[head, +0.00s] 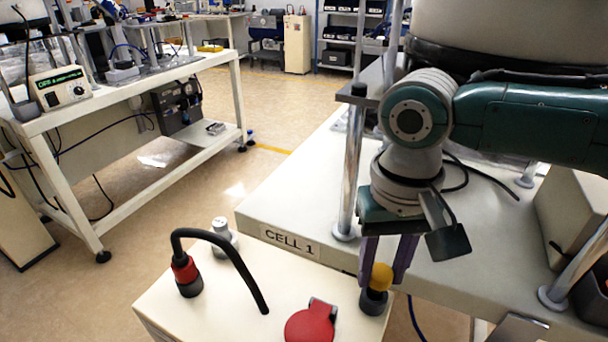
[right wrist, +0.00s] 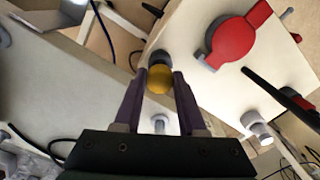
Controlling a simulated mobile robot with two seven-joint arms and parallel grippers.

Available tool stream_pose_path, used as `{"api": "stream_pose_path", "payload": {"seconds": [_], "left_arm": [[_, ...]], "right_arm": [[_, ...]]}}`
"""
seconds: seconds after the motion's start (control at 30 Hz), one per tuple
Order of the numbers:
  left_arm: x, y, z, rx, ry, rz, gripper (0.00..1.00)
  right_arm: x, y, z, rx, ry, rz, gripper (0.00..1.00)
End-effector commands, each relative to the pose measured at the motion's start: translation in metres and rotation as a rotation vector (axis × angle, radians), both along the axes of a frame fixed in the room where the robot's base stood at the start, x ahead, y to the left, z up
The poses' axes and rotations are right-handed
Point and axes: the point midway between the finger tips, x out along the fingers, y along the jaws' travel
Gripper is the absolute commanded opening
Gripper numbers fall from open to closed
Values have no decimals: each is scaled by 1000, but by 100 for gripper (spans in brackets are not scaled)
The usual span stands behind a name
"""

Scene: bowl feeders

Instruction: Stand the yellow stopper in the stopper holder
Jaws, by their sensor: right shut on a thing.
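The yellow stopper (head: 381,273) is between the fingertips of my right gripper (head: 381,281). It also shows as a yellow ball in the right wrist view (right wrist: 160,79), with a purple finger on each side. My right gripper (right wrist: 163,74) is shut on it and points down. The stopper holder, a dark round cup (head: 374,302), stands at the right edge of the white box top. The stopper lines up with the holder's mouth; I cannot tell how deep it sits. In the right wrist view the holder (right wrist: 163,57) is partly hidden behind the stopper. My left gripper is not in view.
On the white box top (head: 210,312) are a red flap cover (head: 310,325), a black curved cable with a red plug (head: 186,274), and a small grey knob (head: 222,236). The bench labelled CELL 1 (head: 290,240), with metal posts (head: 351,170), stands close behind my right gripper.

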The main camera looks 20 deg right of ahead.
Motion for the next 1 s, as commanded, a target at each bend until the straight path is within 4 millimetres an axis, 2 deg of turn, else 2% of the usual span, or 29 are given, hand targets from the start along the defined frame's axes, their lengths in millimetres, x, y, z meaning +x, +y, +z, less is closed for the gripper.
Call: {"api": "stream_pose_path", "payload": {"seconds": [1.0], "left_arm": [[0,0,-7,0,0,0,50]], "right_arm": [[0,0,-14,1,0,-1,0]]}}
